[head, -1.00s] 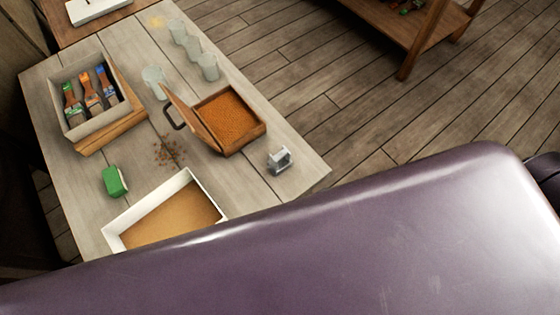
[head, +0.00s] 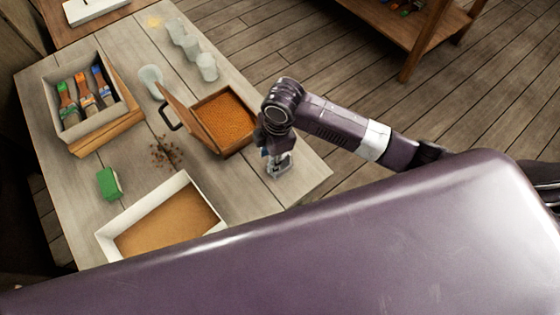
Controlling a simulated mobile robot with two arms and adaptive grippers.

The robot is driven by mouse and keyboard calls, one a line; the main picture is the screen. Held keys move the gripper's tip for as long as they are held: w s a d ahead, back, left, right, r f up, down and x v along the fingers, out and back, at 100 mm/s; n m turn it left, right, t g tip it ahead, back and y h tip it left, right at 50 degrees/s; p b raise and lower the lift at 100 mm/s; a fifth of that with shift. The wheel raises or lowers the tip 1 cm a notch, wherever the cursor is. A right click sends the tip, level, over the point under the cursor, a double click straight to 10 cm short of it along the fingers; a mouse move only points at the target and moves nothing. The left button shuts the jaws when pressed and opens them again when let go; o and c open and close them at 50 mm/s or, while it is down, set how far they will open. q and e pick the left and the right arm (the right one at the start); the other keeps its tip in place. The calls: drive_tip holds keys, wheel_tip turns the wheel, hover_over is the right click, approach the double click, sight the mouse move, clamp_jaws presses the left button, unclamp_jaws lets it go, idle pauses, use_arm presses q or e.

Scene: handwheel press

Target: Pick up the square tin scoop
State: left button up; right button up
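The square tin scoop (head: 281,169) is a small grey metal piece on the table's right corner, to the right of the wooden box. My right arm reaches in from the right, and my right gripper (head: 272,153) points down at the scoop. The gripper covers the scoop's upper part. It is too small and overlapped to tell whether the fingers are open or shut, or whether they touch the scoop. My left gripper is not in view.
An open wooden box (head: 226,118) of orange-brown grains stands close left of my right gripper. A white-rimmed tray (head: 128,222), a green block (head: 109,184), a brush crate (head: 95,124) and several glass cups (head: 207,67) share the table (head: 235,185).

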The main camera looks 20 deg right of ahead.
drive_tip(key=d+n, duration=0.1)
drive_tip(key=w+d+r+n+h, duration=0.1)
drive_tip(key=d, duration=0.1)
drive_tip(key=w+d, duration=0.1)
drive_tip(key=shift+d+r+n+g, duration=0.15)
drive_tip(key=shift+r+n+g, duration=0.15)
drive_tip(key=shift+r+n, duration=0.1)
wheel_tip(320, 180, down, 8)
drive_tip(key=shift+r, duration=0.15)
drive_tip(key=shift+c, duration=0.7)
clamp_jaws()
